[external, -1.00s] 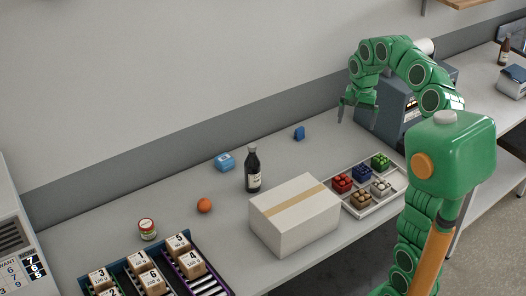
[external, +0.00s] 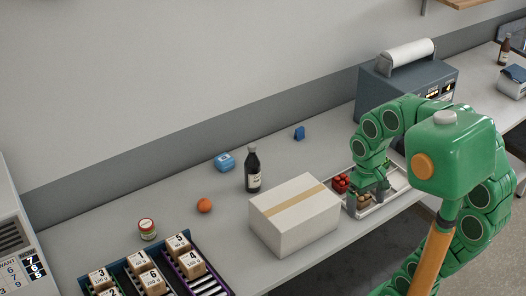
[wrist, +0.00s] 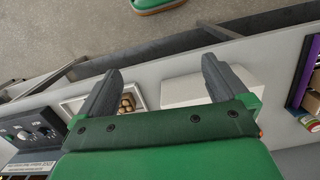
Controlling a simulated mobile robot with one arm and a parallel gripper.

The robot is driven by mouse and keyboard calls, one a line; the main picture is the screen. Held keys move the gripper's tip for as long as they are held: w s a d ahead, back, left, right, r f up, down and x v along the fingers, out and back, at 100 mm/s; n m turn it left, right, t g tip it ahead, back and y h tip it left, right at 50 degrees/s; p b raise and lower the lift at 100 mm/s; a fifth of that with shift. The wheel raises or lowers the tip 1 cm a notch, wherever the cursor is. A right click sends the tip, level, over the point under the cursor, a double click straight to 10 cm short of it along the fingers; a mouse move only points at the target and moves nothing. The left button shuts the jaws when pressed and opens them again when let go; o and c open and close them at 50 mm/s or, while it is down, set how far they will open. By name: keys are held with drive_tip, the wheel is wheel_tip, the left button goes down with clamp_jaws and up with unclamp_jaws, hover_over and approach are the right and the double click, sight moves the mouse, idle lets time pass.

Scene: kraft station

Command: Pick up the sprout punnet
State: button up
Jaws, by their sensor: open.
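The sprout punnet is not visible in either current view; my arm covers the part of the white tray (external: 352,212) where a green-filled punnet showed earlier. A red-filled punnet (external: 341,183) stands at the tray's left side. A punnet with brown round contents (wrist: 127,103) shows between my fingers in the wrist view, nearer the left finger. My gripper (external: 371,194) is low over the tray's front part, pointing down. In the wrist view my gripper (wrist: 161,70) has its fingers wide apart with nothing held. Contact with the punnets cannot be told.
A white carton (external: 295,215) with a tan strip stands close left of the tray. A dark bottle (external: 253,170) stands behind it. A grey machine with a roll (external: 385,85) is at the back right. The bench's front edge runs near the tray.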

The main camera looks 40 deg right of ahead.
drive_tip(key=s+f+n, duration=0.1)
drive_tip(key=s+f, duration=0.2)
drive_tip(key=s, duration=0.4)
drive_tip(key=shift+a+f, duration=0.35)
drive_tip(key=shift+a, duration=0.05)
drive_tip(key=c, duration=0.5)
